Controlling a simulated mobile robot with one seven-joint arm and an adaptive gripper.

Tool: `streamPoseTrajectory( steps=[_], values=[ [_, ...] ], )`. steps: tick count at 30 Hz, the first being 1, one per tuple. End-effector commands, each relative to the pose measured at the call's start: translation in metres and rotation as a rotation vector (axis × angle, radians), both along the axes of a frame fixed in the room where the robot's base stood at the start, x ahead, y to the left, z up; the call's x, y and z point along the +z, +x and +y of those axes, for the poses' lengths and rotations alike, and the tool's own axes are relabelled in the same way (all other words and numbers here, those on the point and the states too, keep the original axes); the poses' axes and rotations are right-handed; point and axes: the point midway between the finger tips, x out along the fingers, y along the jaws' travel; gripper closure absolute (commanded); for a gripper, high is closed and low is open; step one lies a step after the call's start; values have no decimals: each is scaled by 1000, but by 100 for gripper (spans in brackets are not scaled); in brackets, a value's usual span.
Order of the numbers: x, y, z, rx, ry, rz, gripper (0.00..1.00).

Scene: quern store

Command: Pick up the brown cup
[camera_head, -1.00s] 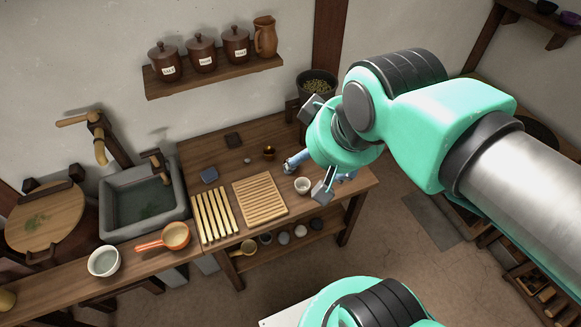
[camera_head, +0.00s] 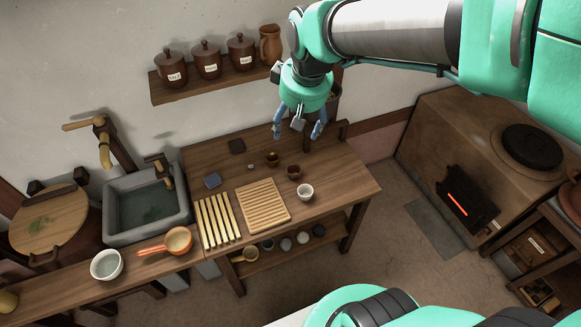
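A small brown cup (camera_head: 293,172) stands on the wooden table (camera_head: 340,185), just behind a white cup (camera_head: 305,192). A smaller dark, brassy-looking vessel (camera_head: 272,158) stands behind it to the left. My gripper (camera_head: 298,134) is open, with its blue fingers spread and pointing down. It appears above the back part of the table, higher in the picture than the brown cup and apart from it. Nothing shows between the fingers.
A slatted wooden board (camera_head: 263,204) and pale wooden strips (camera_head: 217,222) lie left of the cups. A wall shelf (camera_head: 215,79) holds lidded jars. A stove (camera_head: 470,150) stands right.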

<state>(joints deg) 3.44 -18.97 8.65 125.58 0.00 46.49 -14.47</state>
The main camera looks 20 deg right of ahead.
Motion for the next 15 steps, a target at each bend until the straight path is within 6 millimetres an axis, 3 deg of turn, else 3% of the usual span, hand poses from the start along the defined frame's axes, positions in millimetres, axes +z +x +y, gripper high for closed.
streamPoseTrajectory(
  steps=[15],
  values=[
    [-94, 110, -31, 124, -33, 126, 30]
  ],
)
